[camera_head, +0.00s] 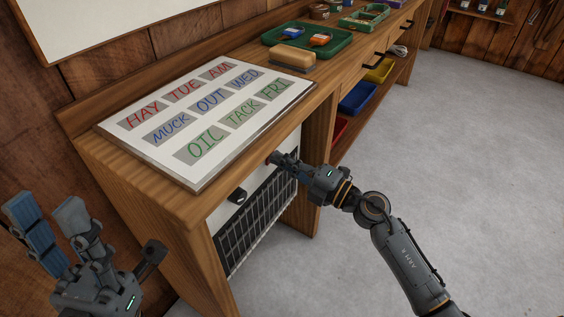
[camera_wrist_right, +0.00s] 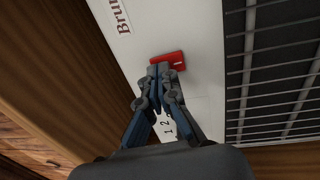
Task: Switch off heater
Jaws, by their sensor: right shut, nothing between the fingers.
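The heater (camera_head: 258,217) stands under the wooden bench, with a white panel and a black wire grille. A dark knob (camera_head: 237,196) sticks out of its panel. In the right wrist view the heater's white panel (camera_wrist_right: 205,95) carries a red switch (camera_wrist_right: 168,60), printed digits and a partly cut-off name. My right gripper (camera_head: 274,158) is at the heater's upper edge; its shut fingertips (camera_wrist_right: 160,70) are right at the red switch and overlap its lower edge. Whether they touch it I cannot tell. My left gripper (camera_head: 50,203) is open and empty at the lower left, away from the heater.
A whiteboard (camera_head: 135,117) with lettered cards lies on the bench above the heater. A wooden-backed brush (camera_head: 293,56) and a green tray (camera_head: 333,44) lie behind it. Blue (camera_head: 358,98) and yellow (camera_head: 379,70) bins sit on the lower shelf. The grey floor at right is clear.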

